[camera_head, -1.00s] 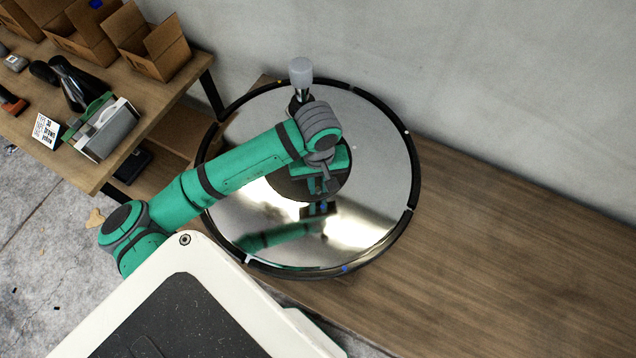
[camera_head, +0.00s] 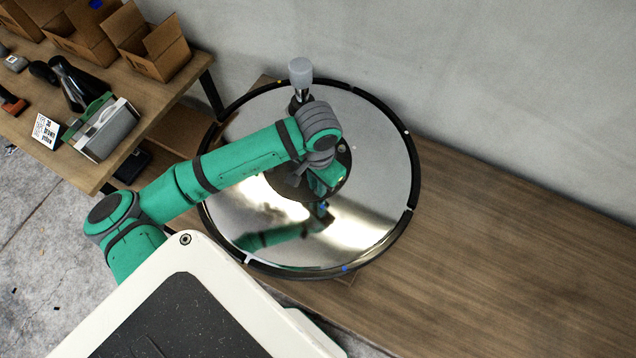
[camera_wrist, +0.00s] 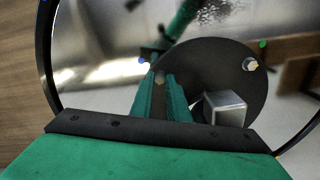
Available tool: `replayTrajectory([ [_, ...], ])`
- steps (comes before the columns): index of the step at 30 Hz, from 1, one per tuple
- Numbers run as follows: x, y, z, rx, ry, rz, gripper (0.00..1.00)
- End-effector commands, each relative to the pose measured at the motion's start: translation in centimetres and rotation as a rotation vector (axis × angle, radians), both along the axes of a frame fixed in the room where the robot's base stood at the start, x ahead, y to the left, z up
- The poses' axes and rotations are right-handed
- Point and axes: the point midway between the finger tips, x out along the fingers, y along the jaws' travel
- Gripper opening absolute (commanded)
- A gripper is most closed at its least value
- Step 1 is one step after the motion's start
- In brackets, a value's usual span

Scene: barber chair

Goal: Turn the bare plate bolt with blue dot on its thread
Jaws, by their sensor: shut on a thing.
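A dark round plate (camera_wrist: 215,70) sits at the middle of a large mirror-like disc (camera_head: 375,160). In the wrist view, a small pale bolt head (camera_wrist: 160,78) shows between my fingertips, with a blue dot (camera_wrist: 143,60) just beyond it. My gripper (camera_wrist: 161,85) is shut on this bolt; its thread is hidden. A second bolt (camera_wrist: 250,64) stands free on the plate, with a green dot (camera_wrist: 262,44) beyond it. In the head view, my gripper (camera_head: 323,192) is over the front of the plate, and its fingertips are hard to make out.
A square metal block (camera_wrist: 225,108) stands on the plate close beside my fingers. A post with a grey cap (camera_head: 301,72) rises at the back of the disc. A shelf (camera_head: 135,118) with boxes and tools is at left. The wooden bench (camera_head: 500,250) is bare at right.

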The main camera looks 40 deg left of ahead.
Motion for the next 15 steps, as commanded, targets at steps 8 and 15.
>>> replayTrajectory([
  [8, 0.08, -0.05, 0.09, -0.001, -0.003, -0.262, 0.0],
  [15, 0.09, -0.06, 0.08, 0.0, -0.003, -0.49, 0.0],
])
